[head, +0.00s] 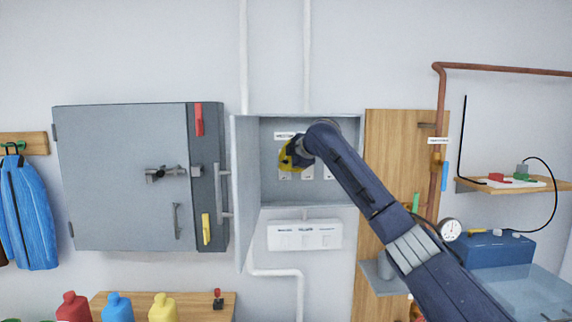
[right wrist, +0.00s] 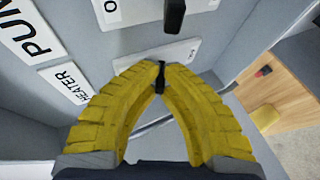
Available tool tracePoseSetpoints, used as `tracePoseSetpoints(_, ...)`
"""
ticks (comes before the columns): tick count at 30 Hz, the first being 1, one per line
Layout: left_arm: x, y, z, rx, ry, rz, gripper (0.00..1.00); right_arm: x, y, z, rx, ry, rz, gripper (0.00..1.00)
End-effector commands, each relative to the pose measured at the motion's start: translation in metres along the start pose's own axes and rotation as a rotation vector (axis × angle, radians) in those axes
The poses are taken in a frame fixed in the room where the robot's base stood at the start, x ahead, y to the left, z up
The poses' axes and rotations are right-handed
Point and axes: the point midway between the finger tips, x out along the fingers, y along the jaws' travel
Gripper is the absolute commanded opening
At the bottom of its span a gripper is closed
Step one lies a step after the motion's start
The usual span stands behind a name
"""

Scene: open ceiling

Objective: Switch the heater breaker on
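The open grey breaker box (head: 350,150) hangs on the wall in the head view. My right gripper (head: 287,158) is inside it, at the left breaker, and its arm hides part of the row. In the right wrist view its yellow fingers (right wrist: 160,72) converge with their tips around a small black lever (right wrist: 160,80) in front of a white breaker plate (right wrist: 185,52). The HEATER label (right wrist: 65,83) is beside this plate. Whether the lever is up or down cannot be told. My left gripper is not in view.
Another black lever (right wrist: 174,14) stands near the fingers, by the PUMP label (right wrist: 28,35). The box door (head: 244,200) is swung open at the left. A white labelled panel (head: 305,236) is below. A grey cabinet (head: 125,175) is left; a wooden board (head: 380,190) is right.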

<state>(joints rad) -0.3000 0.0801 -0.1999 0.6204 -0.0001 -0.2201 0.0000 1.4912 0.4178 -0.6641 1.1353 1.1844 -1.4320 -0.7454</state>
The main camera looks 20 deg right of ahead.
Motion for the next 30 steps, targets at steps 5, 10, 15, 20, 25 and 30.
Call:
tracePoseSetpoints(5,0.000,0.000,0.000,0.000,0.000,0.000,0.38,0.000,0.000,-0.003,0.002,0.005,-0.003,0.00)
tracePoseSetpoints(10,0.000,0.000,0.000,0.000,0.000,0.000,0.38,0.000,0.000,-0.004,0.001,0.006,-0.003,0.00)
tracePoseSetpoints(15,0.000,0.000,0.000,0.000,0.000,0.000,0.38,0.000,0.001,-0.003,0.001,0.005,-0.002,0.17)
tracePoseSetpoints(20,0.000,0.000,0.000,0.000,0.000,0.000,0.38,0.000,0.000,-0.002,0.001,0.003,-0.003,0.18)
tracePoseSetpoints(25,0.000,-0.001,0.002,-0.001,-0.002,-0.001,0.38,-0.003,0.001,-0.001,0.001,0.002,-0.002,0.18)
tracePoseSetpoints(30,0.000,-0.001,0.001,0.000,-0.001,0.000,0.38,-0.019,0.001,0.000,0.000,0.002,-0.001,0.18)
